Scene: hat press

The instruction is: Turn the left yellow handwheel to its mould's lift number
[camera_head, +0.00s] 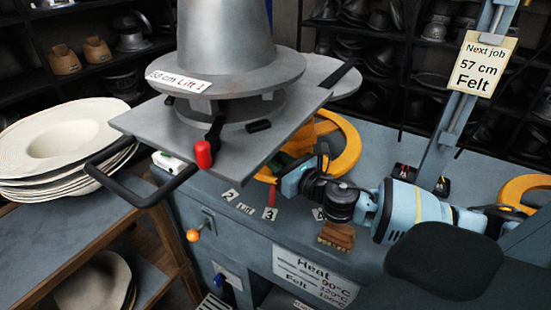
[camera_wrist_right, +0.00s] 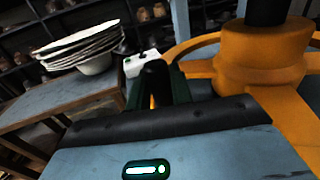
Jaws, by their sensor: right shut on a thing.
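The left yellow handwheel (camera_head: 348,150) lies on the grey-blue bench, partly hidden behind the mould's plate and my right arm. In the right wrist view its yellow hub and rim (camera_wrist_right: 262,62) fill the upper right. My right gripper (camera_head: 290,180) is at the wheel's near left rim, shut on it; its dark fingers (camera_wrist_right: 167,85) show in the wrist view, where the contact is largely hidden. A red pointer (camera_head: 271,195) stands by the number 3 plate (camera_head: 270,214). The metal mould (camera_head: 225,45) carries a label (camera_head: 179,81) that seems to read 58 cm, Lift 1.
Number plate 2 (camera_head: 229,195) and a LIFT plate (camera_head: 246,208) lie along the bench edge. Another yellow handwheel (camera_head: 525,188) is at the right. The mould's plate (camera_head: 140,122) and black handle (camera_head: 130,200) overhang the bench. White felt hats (camera_head: 60,140) are stacked at left.

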